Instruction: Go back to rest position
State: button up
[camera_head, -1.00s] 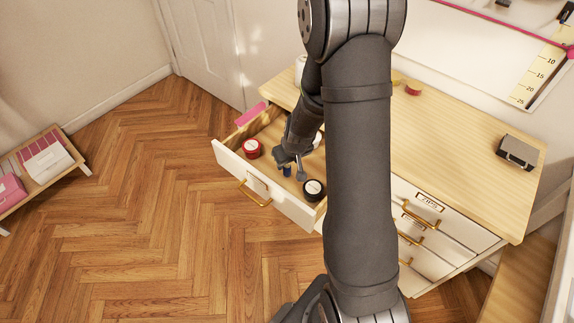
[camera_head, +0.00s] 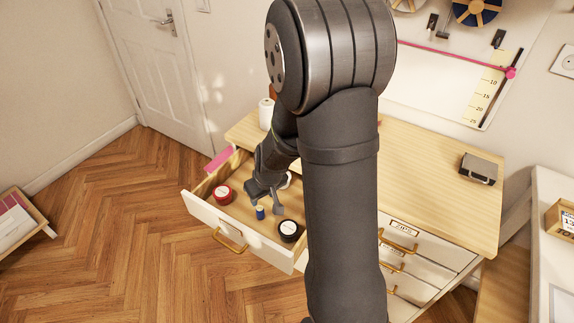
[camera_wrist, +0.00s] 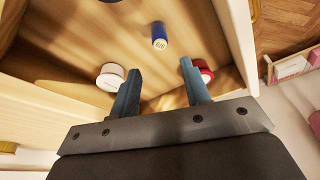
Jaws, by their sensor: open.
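My gripper (camera_head: 265,199) is open and empty above the pulled-out drawer (camera_head: 213,222). In the wrist view its two fingers (camera_wrist: 157,70) stand apart with bare drawer floor showing between them. A small blue spool (camera_head: 260,212) stands in the drawer just below the gripper. In the wrist view the spool (camera_wrist: 159,37) shows beyond the fingertips, not between them. My forearm hides part of the drawer and the dresser.
A red tin (camera_head: 223,195) and a black tin (camera_head: 290,231) with pale lids lie in the drawer. The wooden dresser top (camera_head: 430,165) carries a grey box (camera_head: 478,168) at right and a white roll (camera_head: 266,113) at the back. Open floor lies to the left.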

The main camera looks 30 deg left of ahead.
aim_at(260, 210)
jog(key=x, duration=1.2)
jog(key=shift+f, duration=0.15)
